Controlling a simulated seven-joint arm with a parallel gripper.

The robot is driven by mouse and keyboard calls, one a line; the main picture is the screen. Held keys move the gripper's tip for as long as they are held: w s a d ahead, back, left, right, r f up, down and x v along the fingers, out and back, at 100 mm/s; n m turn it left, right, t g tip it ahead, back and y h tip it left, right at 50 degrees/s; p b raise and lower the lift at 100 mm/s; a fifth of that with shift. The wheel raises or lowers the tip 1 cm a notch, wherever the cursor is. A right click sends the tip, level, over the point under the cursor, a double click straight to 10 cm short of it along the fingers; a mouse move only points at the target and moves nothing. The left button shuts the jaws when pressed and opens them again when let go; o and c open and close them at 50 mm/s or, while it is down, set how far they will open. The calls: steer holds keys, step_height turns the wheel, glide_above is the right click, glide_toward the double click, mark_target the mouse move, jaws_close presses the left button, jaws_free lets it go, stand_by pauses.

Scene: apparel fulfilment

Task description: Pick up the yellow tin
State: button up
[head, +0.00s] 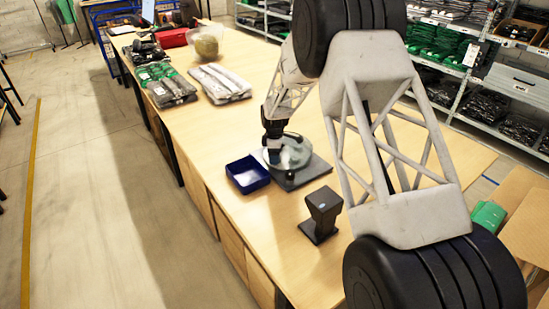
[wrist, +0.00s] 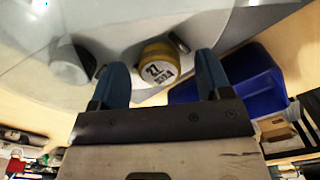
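The yellow tin (wrist: 160,62), with a pale lid marked in dark print, lies in the wrist view between my gripper's two blue fingers. My gripper (wrist: 161,66) is open, with a gap visible on each side of the tin. In the head view my gripper (head: 273,155) points down at the clear round bowl (head: 295,154), at its left part. The bowl's clear wall also fills the upper left of the wrist view (wrist: 120,20). I cannot make out the tin in the head view. The exact height of the fingers against it is unclear.
The bowl stands on a grey plate (head: 308,174). A white and dark round object (wrist: 70,66) is left of the tin. A blue bin (head: 247,174) is beside the plate. A black stand (head: 321,213) is nearer. Bagged garments (head: 219,84) lie farther back.

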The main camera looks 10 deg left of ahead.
steer(key=c, duration=0.9)
steer(key=shift+r, duration=0.15)
steer(key=shift+c, duration=0.2)
step_height(320, 180, up, 10)
stand_by(0.6)
